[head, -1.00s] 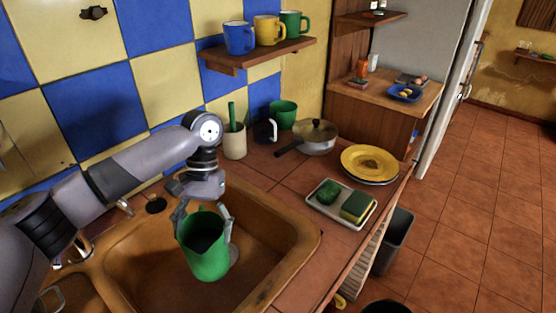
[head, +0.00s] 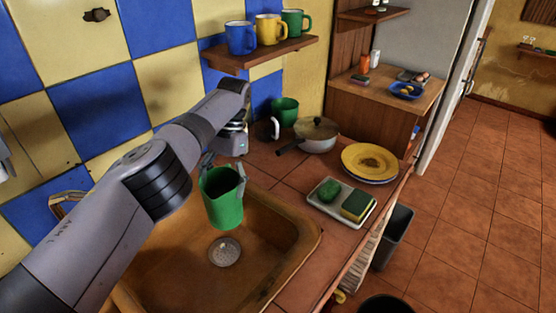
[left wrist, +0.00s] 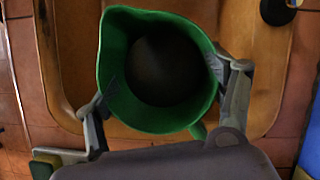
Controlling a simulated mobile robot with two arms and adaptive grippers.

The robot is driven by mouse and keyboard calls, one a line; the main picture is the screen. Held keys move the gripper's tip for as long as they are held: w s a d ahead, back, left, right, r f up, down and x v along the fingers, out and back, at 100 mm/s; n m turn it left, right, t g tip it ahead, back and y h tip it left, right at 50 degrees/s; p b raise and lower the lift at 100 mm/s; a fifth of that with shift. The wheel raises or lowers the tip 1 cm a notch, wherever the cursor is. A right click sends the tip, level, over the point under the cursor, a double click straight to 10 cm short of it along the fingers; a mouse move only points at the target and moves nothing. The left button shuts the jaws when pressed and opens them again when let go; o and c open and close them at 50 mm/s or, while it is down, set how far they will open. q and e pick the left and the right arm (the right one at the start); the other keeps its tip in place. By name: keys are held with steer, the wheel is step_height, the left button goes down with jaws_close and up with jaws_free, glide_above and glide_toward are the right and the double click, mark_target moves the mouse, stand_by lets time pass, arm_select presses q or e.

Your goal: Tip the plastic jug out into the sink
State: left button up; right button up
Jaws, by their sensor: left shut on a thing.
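The green plastic jug (head: 223,205) is in my left gripper (head: 224,172), above the back right part of the brown sink (head: 290,258). It is close to upright, with its open mouth up. In the left wrist view the jug (left wrist: 112,55) sits between the two fingers of my left gripper (left wrist: 160,90), which press on its sides. The inside is dark, and I cannot tell what it holds. The round drain (head: 225,252) shows below the jug. My right gripper is not in view.
Right of the sink, a tray (head: 318,207) holds a green scrubber and a sponge (head: 357,206). Behind are yellow plates (head: 370,162), a lidded pan (head: 317,137) and a green pot (head: 285,111). A shelf (head: 262,54) with mugs hangs above my left arm.

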arm_select(q)
steer(key=shift+w+r, duration=0.1)
steer(key=shift+r, duration=0.1)
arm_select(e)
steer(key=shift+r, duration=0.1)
arm_select(q)
steer(key=shift+w+r+m, duration=0.1)
steer(key=shift+r+m, duration=0.1)
steer(key=shift+m, duration=0.1)
steer(key=shift+m+t+p, duration=0.3)
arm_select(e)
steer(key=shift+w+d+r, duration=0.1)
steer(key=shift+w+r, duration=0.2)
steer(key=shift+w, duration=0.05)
arm_select(q)
steer(key=shift+d, duration=0.1)
steer(key=shift+w+r+y, duration=0.1)
steer(key=shift+y, duration=0.2)
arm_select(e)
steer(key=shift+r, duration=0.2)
arm_select(q)
steer(key=shift+m, duration=0.3)
steer(key=shift+d+r+m+p, duration=0.1)
steer(key=shift+d+m+p, duration=0.05)
steer(key=shift+m+p, duration=0.2)
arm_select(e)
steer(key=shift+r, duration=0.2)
